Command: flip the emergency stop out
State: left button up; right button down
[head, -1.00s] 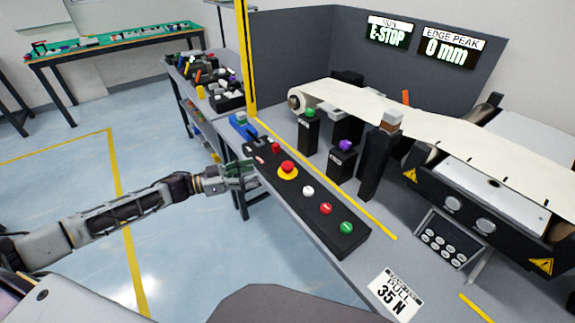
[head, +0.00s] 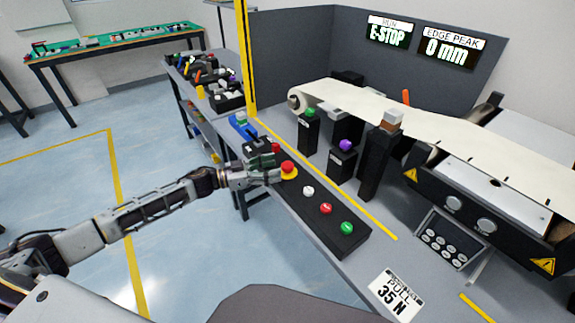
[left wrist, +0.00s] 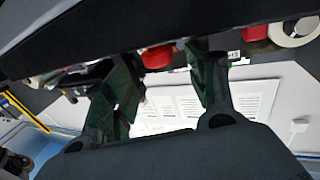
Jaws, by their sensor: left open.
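The emergency stop (head: 288,167) is a red mushroom button on a yellow base, set in a long black control box (head: 320,232). My left gripper (head: 267,170) is open and just left of the button, its fingertips over the box's near edge. In the left wrist view my open left gripper (left wrist: 165,78) has a red rounded cap (left wrist: 158,56) beyond and between its dark green fingers. I cannot tell whether a finger touches it. Fingers and arm hide part of the box. My right gripper is not in view.
The box also carries a white button (head: 308,190), a red button (head: 326,208) and a green button (head: 347,228). Black posts (head: 341,160) and a belt conveyor (head: 440,130) stand behind. A display (head: 389,32) reads E-STOP. Open floor lies left of the bench.

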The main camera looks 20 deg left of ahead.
aim_at(287, 164)
pick_arm(q)
jog(key=shift+x, duration=2.9)
grip_shut()
